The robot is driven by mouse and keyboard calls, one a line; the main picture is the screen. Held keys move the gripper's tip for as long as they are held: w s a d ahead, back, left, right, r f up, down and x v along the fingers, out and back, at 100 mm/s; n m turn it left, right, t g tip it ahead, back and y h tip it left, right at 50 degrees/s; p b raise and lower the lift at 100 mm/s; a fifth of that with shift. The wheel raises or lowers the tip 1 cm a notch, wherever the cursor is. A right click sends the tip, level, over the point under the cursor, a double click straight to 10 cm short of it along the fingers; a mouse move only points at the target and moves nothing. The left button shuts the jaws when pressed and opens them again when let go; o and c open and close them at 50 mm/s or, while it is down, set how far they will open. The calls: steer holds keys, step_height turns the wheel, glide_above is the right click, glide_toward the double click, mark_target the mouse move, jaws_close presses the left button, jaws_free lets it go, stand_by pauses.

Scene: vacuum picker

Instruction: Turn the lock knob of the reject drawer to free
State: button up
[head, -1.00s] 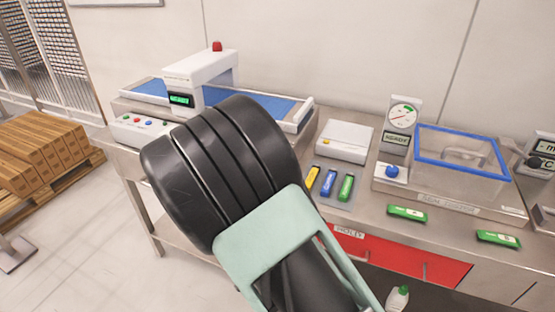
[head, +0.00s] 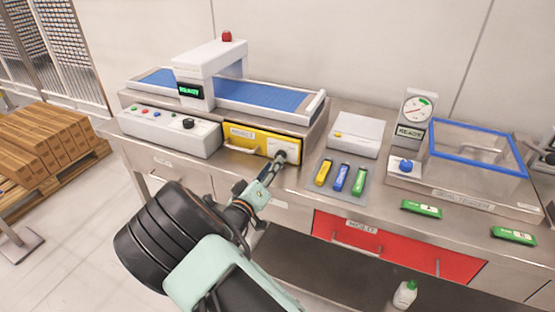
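The reject drawer (head: 252,136) is a yellow front marked REJECT, set under the belt machine, with a pale bar handle (head: 238,148) on its left part. A light plate (head: 290,148) is on its right part. My gripper (head: 278,162) reaches up to this plate from the lower left, its tip at or just in front of the plate's lower left. A dark shape there could be the lock knob or my fingertips; I cannot tell which. The knob's pointer and setting do not show. Whether the fingers are open or shut is too small to see.
A control box (head: 168,133) with buttons and a black knob stands left of the drawer. Three coloured packs (head: 341,178) lie on a mat to the right. A red drawer (head: 400,253) is below the counter. The seal tester (head: 470,155) stands at the right.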

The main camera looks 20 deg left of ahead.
steer(key=shift+w+d, duration=0.15)
steer(key=shift+w, duration=1.8)
jaws_close()
